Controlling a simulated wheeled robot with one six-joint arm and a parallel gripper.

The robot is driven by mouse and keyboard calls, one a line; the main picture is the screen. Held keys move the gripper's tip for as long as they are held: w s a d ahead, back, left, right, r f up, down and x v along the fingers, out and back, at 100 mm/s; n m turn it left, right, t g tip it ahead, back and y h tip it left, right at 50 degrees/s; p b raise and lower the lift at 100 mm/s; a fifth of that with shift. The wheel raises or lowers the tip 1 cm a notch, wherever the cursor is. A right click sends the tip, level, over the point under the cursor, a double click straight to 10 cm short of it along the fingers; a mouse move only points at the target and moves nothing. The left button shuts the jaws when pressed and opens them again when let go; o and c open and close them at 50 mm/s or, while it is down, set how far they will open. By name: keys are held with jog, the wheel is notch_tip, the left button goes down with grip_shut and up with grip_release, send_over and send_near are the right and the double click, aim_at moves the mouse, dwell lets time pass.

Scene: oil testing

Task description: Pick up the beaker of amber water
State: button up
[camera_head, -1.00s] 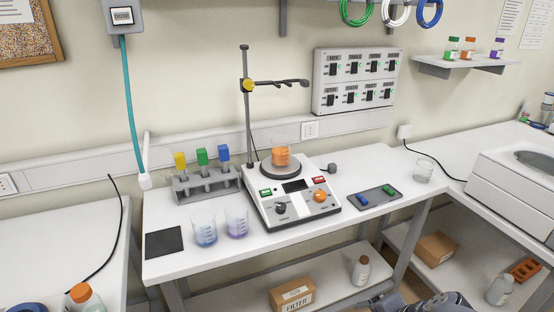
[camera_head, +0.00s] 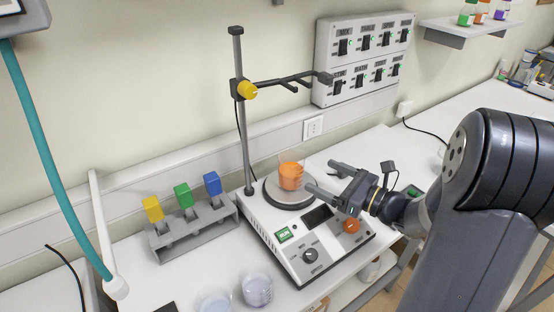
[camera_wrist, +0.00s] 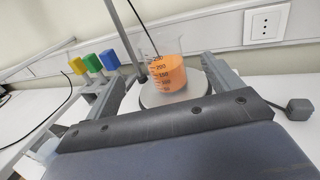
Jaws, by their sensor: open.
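The beaker of amber water (camera_head: 290,176) stands upright on the round plate (camera_head: 284,203) of the white hotplate stirrer. It is clear glass with orange liquid and printed volume marks. In the wrist view the beaker (camera_wrist: 166,70) is ahead of my gripper, near the middle between the fingers. My gripper (camera_head: 322,180) is open and empty, to the right of the beaker and pointing toward it. The wrist view shows its two fingers (camera_wrist: 163,88) spread apart.
A retort stand (camera_head: 242,110) rises behind the plate, its clamp arm (camera_head: 290,80) above the beaker. A rack with yellow, green and blue items (camera_head: 190,225) is left. Two beakers (camera_head: 257,290) stand at the front. The stirrer's knobs (camera_head: 311,255) face the front.

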aim_at(303, 165)
jog(key=p+x, duration=0.1)
jog(key=x, duration=0.5)
jog(key=shift+r+p, duration=0.15)
jog(key=shift+p, duration=0.15)
jog(key=p+x, duration=0.1)
jog(key=x, duration=0.3)
jog(key=shift+w+a+p, duration=0.25)
jog(key=shift+p, duration=0.05)
jog(key=c, duration=1.2)
jog(key=shift+c, duration=0.2)
